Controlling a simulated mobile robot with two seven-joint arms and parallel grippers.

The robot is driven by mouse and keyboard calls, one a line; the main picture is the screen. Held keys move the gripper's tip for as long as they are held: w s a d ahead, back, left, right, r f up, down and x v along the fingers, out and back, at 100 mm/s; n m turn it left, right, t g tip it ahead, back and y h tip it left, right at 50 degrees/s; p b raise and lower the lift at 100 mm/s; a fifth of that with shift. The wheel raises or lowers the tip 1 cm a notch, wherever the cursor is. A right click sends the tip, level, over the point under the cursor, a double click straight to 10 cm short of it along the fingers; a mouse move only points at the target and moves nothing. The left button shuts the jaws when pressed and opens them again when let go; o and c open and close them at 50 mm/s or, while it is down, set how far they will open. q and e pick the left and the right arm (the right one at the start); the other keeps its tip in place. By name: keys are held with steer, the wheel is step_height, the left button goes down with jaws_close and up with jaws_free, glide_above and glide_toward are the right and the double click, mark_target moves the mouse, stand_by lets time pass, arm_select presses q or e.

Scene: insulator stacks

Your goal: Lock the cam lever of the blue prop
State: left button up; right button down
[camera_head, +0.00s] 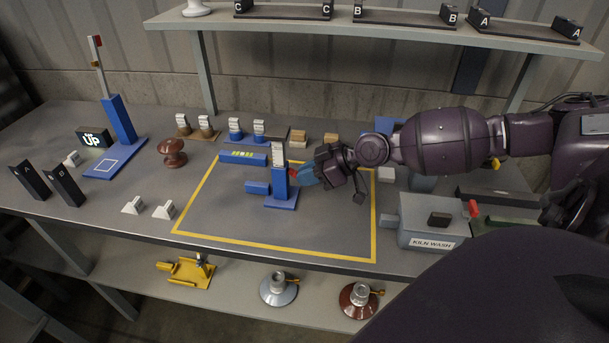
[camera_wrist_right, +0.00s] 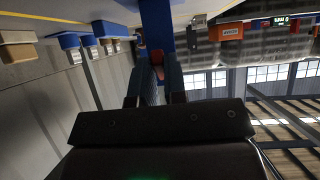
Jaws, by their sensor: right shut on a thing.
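The blue prop (camera_head: 280,190) stands upright inside the yellow outline on the table, with a flat blue base, a short blue block at its left and a pale top. Its red cam lever (camera_head: 293,172) is on the right side of the post, mostly covered by my fingers. My right gripper (camera_head: 303,175) comes in from the right and is shut on the lever. In the right wrist view the red lever (camera_wrist_right: 156,64) shows between the fingertips (camera_wrist_right: 155,74), with the blue post (camera_wrist_right: 156,25) right beyond. The lever's exact angle is hard to tell. My left gripper is out of view.
A blue bar (camera_head: 243,157) and several small capped pieces stand behind the prop. A grey KILN WASH box (camera_head: 432,222) is at the right. A taller blue stand (camera_head: 119,118) and a brown knob (camera_head: 172,152) are left. The outlined area's front is clear.

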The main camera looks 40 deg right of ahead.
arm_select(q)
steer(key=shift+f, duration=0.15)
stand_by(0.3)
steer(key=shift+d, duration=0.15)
arm_select(e)
steer(key=c, duration=1.2)
jaws_free()
steer(key=shift+o, duration=0.2)
steer(key=shift+s, duration=0.1)
steer(key=shift+v, duration=0.9)
arm_select(q)
steer(key=p, duration=0.1)
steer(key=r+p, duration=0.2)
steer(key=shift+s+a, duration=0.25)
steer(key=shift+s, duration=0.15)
arm_select(e)
steer(key=v, duration=0.9)
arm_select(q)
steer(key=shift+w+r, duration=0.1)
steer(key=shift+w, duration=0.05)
